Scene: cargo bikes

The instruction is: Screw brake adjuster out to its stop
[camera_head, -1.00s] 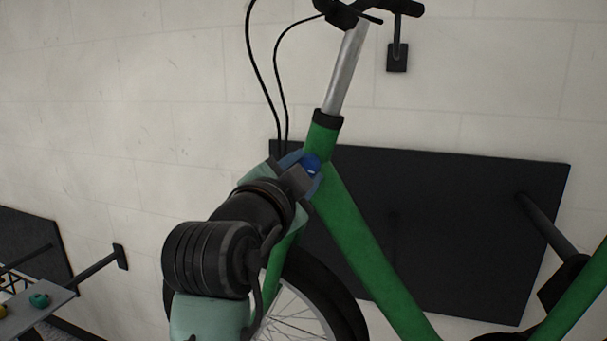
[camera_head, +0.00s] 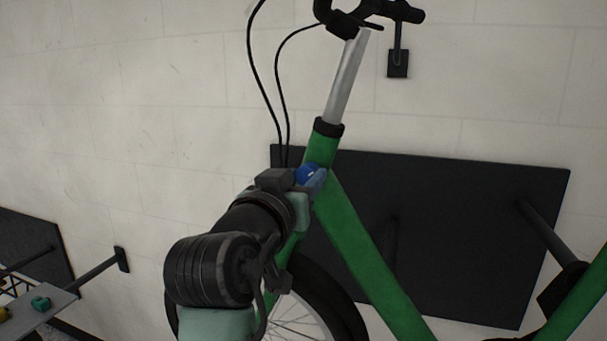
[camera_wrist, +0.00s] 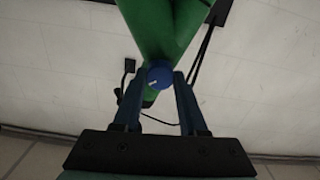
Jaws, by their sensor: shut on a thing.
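The brake adjuster is a round blue knob (camera_wrist: 159,76) with a pale mark on its face. It sits in front of the green bike frame (camera_wrist: 165,25) in the wrist view. My gripper (camera_wrist: 159,80) is shut on the knob, with one blue finger on each side of it. In the head view the blue knob (camera_head: 307,174) shows at the end of my arm, beside the frame's head tube (camera_head: 321,148). My gripper (camera_head: 308,180) is partly hidden there by my wrist. The knob's threads are hidden.
Two black cables (camera_head: 250,60) run down from the handlebar (camera_head: 345,22) close to my gripper. A dark panel (camera_head: 440,220) is behind the bike on a pale wall (camera_head: 150,110). The front wheel (camera_head: 330,300) is below. A grey shelf (camera_head: 50,305) with small parts stands at lower left.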

